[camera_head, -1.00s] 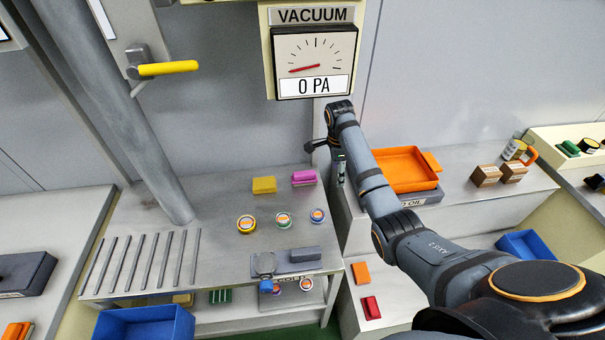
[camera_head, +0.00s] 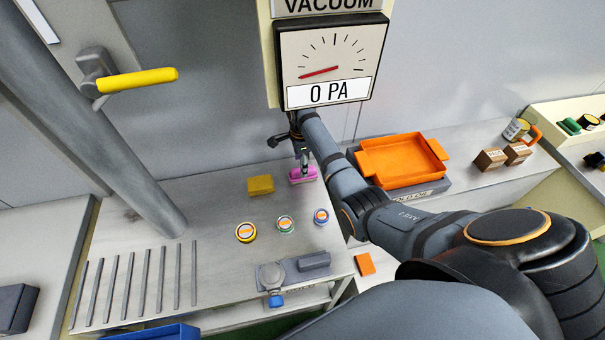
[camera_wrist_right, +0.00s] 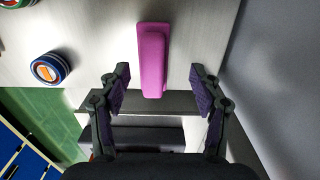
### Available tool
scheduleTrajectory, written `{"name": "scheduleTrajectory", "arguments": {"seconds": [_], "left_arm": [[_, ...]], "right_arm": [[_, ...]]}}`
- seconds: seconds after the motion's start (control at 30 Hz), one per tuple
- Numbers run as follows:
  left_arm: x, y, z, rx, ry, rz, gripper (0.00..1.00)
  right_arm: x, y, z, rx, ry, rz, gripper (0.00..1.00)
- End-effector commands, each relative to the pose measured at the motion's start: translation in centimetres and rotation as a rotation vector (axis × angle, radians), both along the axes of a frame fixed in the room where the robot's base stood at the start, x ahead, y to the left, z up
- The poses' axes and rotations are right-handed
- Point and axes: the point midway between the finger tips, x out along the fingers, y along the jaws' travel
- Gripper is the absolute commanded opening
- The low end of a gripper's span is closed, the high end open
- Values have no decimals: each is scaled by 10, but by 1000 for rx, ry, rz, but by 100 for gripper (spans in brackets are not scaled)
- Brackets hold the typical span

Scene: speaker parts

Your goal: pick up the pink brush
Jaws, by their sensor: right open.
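The pink brush (camera_head: 303,174) lies on the grey metal table near its back right side, beside the yellow brush. In the right wrist view the pink brush (camera_wrist_right: 153,58) lies lengthwise, with its near end close to the space between my fingers. My right gripper (camera_head: 304,160) is just above the brush in the head view, pointing down. In the wrist view my right gripper (camera_wrist_right: 160,78) is open, one finger on each side, apart from the brush. My left gripper is not in view.
A yellow brush (camera_head: 260,185) lies left of the pink one. Several round tins, including a blue one (camera_head: 321,216), stand in front. An orange tray (camera_head: 405,160) stands on the right.

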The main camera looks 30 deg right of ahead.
Motion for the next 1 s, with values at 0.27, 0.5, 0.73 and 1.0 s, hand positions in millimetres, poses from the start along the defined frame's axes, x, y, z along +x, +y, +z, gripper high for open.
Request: {"name": "scheduleTrajectory", "arguments": {"seconds": [0.27,0.5,0.73,1.0], "left_arm": [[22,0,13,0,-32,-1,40],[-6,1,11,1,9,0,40],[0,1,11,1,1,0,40],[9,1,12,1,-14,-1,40]], "right_arm": [[-8,-2,-39,1,4,0,64],[-7,-2,-52,0,0,1,64],[-7,-2,-51,0,0,1,46],[-7,-2,-51,0,1,1,10]]}}
